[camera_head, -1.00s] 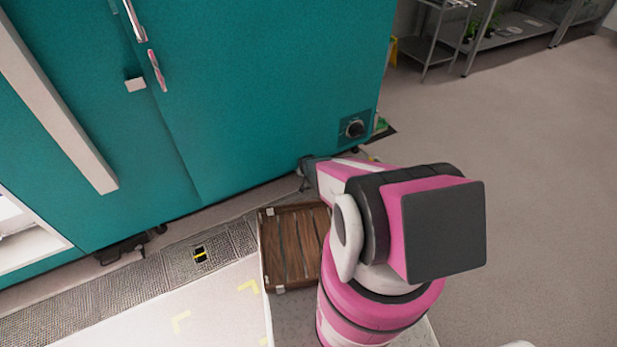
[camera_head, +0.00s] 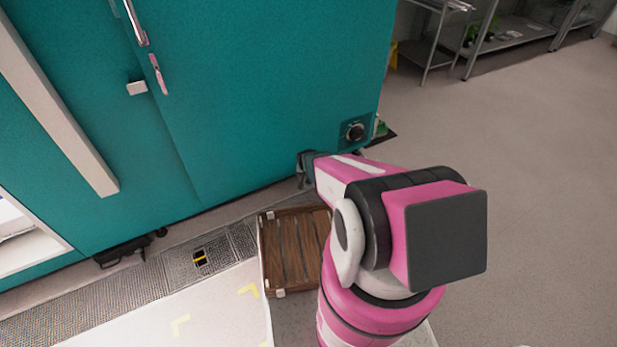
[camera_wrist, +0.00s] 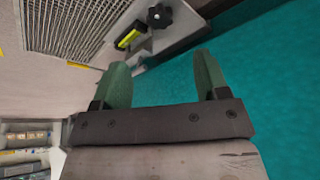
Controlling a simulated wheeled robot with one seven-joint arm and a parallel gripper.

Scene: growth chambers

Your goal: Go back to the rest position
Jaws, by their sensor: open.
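My gripper (camera_wrist: 160,80) shows in the wrist view with its two green fingers apart and nothing between them. In the head view my gripper (camera_head: 306,170) is a small dark shape at the far end of my pink and white arm, close in front of the teal chamber (camera_head: 270,90). My arm hides part of it there. The teal chamber wall also fills the right of the wrist view (camera_wrist: 270,80).
A brown slatted wooden tray (camera_head: 290,210) lies left of my arm, next to a white surface (camera_head: 205,305) with yellow corner marks. A metal grating (camera_head: 90,305) runs along the chamber's foot. Metal shelving (camera_head: 510,45) stands at the back right. The floor at right is clear.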

